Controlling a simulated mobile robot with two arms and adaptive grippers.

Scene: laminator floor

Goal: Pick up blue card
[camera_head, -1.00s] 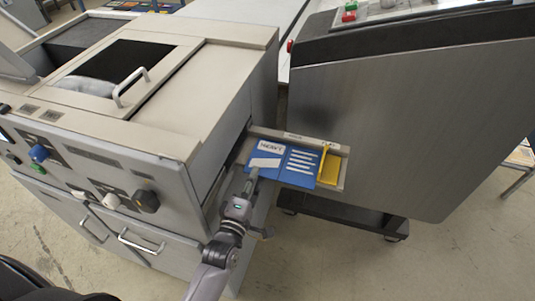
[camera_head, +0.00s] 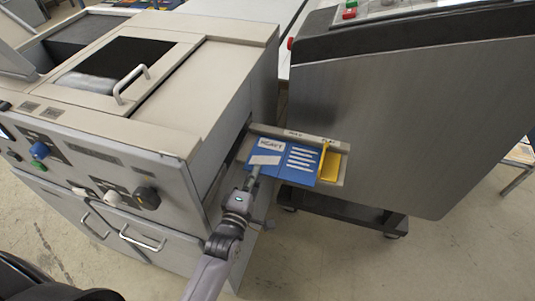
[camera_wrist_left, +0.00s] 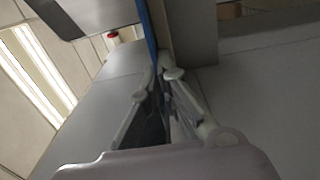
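A blue card (camera_head: 301,162) with white lines lies in a small grey tray (camera_head: 290,132) on the side of the grey machine. Its left part carries a white label with dark lettering that I cannot read surely. My left gripper (camera_head: 254,176) is at the card's lower left edge, one finger overlapping it in the head view. In the left wrist view the two fingers (camera_wrist_left: 157,84) stand apart, and a thin blue edge (camera_wrist_left: 152,35) reaches down between their tips. Whether they touch it is unclear. My right gripper is not in view.
A yellow card or block (camera_head: 330,166) sits at the right end of the tray. The grey machine (camera_head: 190,125) stands close on the left with knobs and handles. A large dark grey panel on a wheeled frame (camera_head: 410,130) stands just right of the tray. The floor in front is clear.

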